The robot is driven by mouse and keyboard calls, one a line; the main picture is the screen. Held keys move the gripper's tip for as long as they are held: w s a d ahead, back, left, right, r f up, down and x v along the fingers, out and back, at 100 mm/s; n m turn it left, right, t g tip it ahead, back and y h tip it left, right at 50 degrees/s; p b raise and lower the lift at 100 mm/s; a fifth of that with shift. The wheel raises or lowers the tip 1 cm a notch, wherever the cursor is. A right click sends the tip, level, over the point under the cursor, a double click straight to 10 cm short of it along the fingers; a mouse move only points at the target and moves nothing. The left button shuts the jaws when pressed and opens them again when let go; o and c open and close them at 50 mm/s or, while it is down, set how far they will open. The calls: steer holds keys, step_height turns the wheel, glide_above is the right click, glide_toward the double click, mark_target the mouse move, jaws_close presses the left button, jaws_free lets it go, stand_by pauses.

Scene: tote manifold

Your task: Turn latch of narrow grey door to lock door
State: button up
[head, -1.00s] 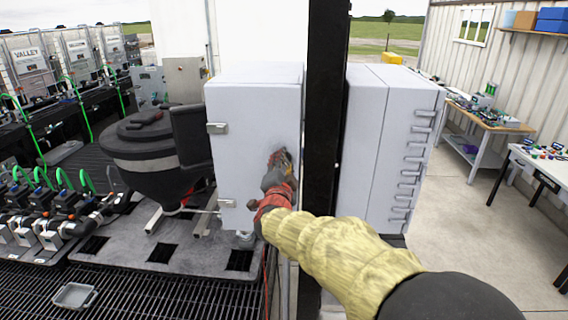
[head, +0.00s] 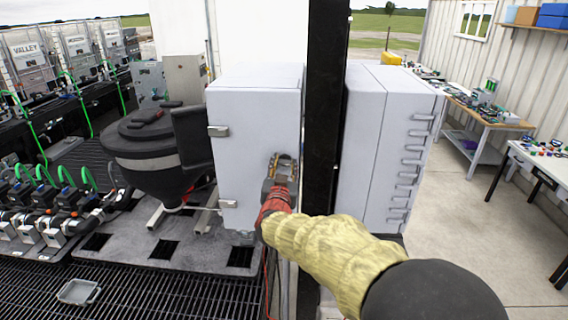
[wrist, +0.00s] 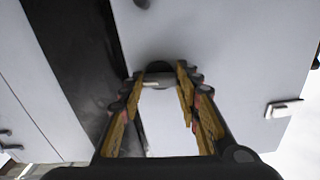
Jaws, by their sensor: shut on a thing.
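The narrow grey door (head: 250,130) is the front of a pale grey cabinet left of a black post, and it looks closed. My gripper (head: 283,165) is at the door's right side, near the post. In the wrist view my gripper (wrist: 168,75) has its two yellow-padded fingers on either side of a small pale latch (wrist: 157,79) on the door, with a dark round shape behind it. The fingers are shut on the latch. In the head view the latch is hidden by my gripper.
The black post (head: 325,120) stands just right of the door. A wider grey cabinet (head: 375,150) with several handles is beyond it. Metal hinges (head: 218,131) are on the door's left edge. A black hopper (head: 150,150) stands to the left.

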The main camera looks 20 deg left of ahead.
steer(key=shift+f+n, duration=0.1)
steer(key=shift+n, duration=0.4)
steer(key=o, duration=1.2)
steer(key=shift+c, duration=0.2)
steer(key=v, duration=1.2)
